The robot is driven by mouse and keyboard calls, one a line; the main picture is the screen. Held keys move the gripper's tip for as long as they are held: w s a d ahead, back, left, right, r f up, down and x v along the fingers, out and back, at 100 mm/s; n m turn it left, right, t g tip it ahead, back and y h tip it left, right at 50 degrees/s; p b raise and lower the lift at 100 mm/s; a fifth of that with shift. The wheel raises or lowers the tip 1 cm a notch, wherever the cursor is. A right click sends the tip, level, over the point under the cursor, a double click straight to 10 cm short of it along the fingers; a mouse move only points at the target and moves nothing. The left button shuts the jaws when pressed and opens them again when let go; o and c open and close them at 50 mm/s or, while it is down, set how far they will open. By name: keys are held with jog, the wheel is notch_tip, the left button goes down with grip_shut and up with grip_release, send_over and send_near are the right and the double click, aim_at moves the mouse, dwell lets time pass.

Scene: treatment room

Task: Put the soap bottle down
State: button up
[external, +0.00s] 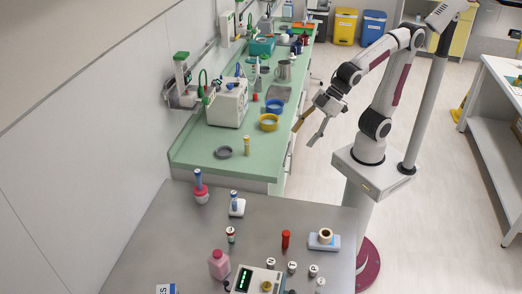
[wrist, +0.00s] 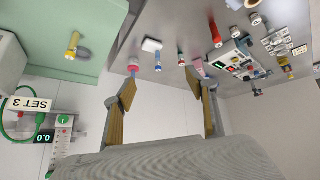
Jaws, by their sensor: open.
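My gripper (external: 304,136) is open and empty, in the air beside the right edge of the green counter (external: 190,152). In the wrist view its two tan fingers (wrist: 162,88) are spread wide with nothing between them. A pink bottle with a dark pink cap (external: 219,264) stands upright on the grey steel table (external: 150,235), well away from my gripper. It may be the soap bottle; I see no readable label. A pink thing, probably this bottle, shows behind the right finger in the wrist view (wrist: 199,68).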

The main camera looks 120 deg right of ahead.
jog(key=s+a+f+g, duration=0.1)
jog(key=s, duration=0.7)
jog(key=s+a+f+g+y, duration=0.1)
jog(key=s, duration=0.7)
jog(key=shift+f, duration=0.4)
